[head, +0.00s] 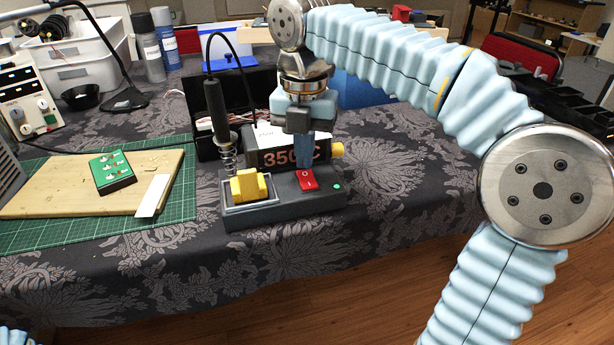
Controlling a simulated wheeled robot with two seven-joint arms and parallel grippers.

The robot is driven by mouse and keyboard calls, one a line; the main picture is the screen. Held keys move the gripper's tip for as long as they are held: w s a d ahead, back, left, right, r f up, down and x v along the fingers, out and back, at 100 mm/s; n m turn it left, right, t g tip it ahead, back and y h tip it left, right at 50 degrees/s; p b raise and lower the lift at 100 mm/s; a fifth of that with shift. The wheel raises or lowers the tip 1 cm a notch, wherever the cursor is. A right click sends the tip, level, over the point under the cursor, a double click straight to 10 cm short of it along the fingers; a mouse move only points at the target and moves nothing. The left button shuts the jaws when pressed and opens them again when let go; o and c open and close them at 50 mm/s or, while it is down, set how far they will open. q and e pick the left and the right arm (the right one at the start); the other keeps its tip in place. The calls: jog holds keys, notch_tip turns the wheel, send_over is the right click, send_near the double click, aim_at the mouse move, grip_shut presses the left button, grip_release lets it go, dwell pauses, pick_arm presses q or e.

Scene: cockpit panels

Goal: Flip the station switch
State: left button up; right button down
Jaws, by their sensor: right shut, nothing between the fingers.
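The soldering station (285,208) stands near the table's front edge, with an orange "350°C" display partly hidden behind my right gripper. Its red rocker switch (306,180) is on the base's top, left of a small green light (337,186). My right gripper (304,166) points down, shut and empty, with its fingertips just above and behind the red switch. Whether they touch it I cannot tell. My left gripper is not in view; only a bit of my left arm shows at the bottom left corner.
The soldering iron (214,108) stands upright in its spring holder, behind a yellow sponge (249,185). A yellow knob (337,150) is on the station's right side. A wooden board (60,185) with a green circuit board (111,170) lies left. The patterned cloth right of the station is clear.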

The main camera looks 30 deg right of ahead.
aim_at(305, 173)
jog(key=shift+f+b, duration=0.55)
jog(key=shift+f, duration=0.3)
dwell(0.3)
notch_tip(305, 173, up, 5)
jog(key=p, duration=0.5)
jog(key=shift+r, duration=1)
